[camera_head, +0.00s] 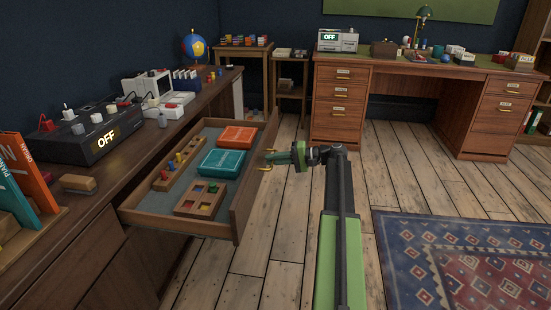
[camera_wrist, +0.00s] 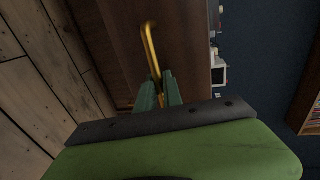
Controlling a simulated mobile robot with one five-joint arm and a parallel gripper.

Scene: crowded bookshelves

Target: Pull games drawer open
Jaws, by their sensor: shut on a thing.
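The games drawer (camera_head: 238,217) stands pulled out from the long wooden cabinet on the left in the head view. Inside are an orange box (camera_head: 238,136), a teal box (camera_head: 221,163), a wooden strip with coloured pegs (camera_head: 178,164) and a small wooden tray with coloured squares (camera_head: 201,199). My gripper (camera_head: 272,157) is at the drawer's front, by its brass handle (camera_head: 265,168). In the wrist view the green fingers (camera_wrist: 158,85) are shut on the brass handle (camera_wrist: 150,45), with the dark wooden drawer front behind it.
A black device (camera_head: 80,135) reading "OFF" and several other items stand on the cabinet top. A desk (camera_head: 340,100) stands at the back. A patterned rug (camera_head: 470,260) lies at right. Bare plank floor lies around my arm.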

